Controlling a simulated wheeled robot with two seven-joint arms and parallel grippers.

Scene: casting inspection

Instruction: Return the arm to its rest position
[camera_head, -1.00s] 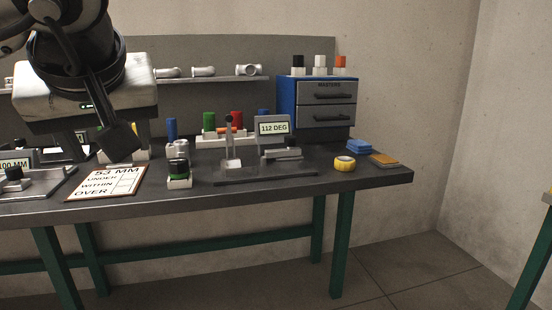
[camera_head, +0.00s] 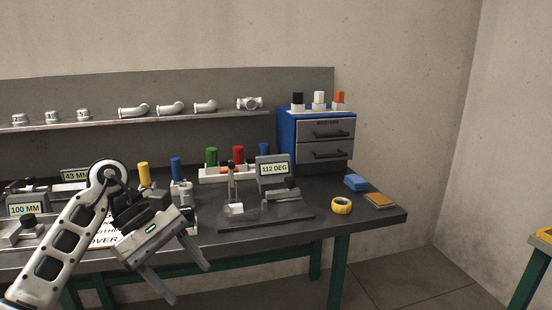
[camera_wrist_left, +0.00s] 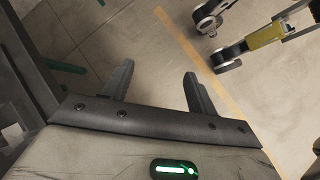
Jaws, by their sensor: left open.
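My left arm comes in from the left in the head view. My right gripper is not clearly seen in either view.
The workbench (camera_head: 345,222) holds a 112 DEG gauge (camera_head: 273,171), yellow tape (camera_head: 341,206), a blue drawer cabinet (camera_head: 286,130) and coloured cylinders. A partly hidden paper sign (camera_head: 103,240) lies behind my arm. A shelf (camera_head: 200,115) carries castings. Floor in front is clear.

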